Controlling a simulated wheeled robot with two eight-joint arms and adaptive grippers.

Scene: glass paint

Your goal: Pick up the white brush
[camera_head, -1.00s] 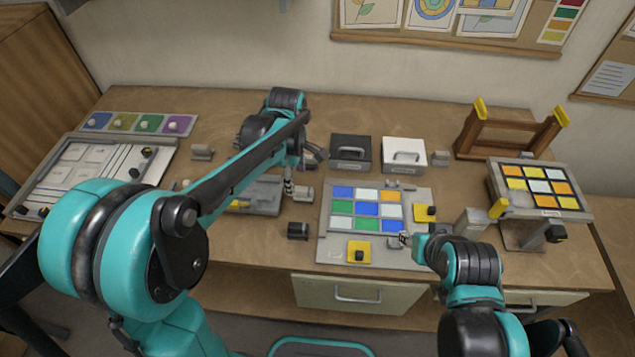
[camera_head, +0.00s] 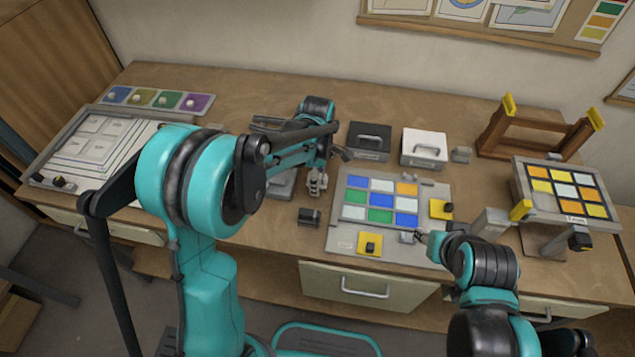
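I cannot make out the white brush; my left arm covers much of the left middle of the table. A grey tray (camera_head: 281,186) shows only in part behind that arm. My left gripper (camera_head: 317,186) points down just right of the tray and left of the coloured glass panel (camera_head: 346,213). Its fingers are too small to tell whether they are open or hold anything. My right gripper (camera_head: 419,236) is low at the panel's front right corner, close to a small grey piece (camera_head: 407,238). Its finger state is also unclear.
A black box (camera_head: 369,142) and a white box (camera_head: 424,149) with handles stand behind the panel. A small dark block (camera_head: 309,217) lies in front of my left gripper. A wooden frame (camera_head: 537,133) and a tilted colour-tile stand (camera_head: 563,189) are at the right.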

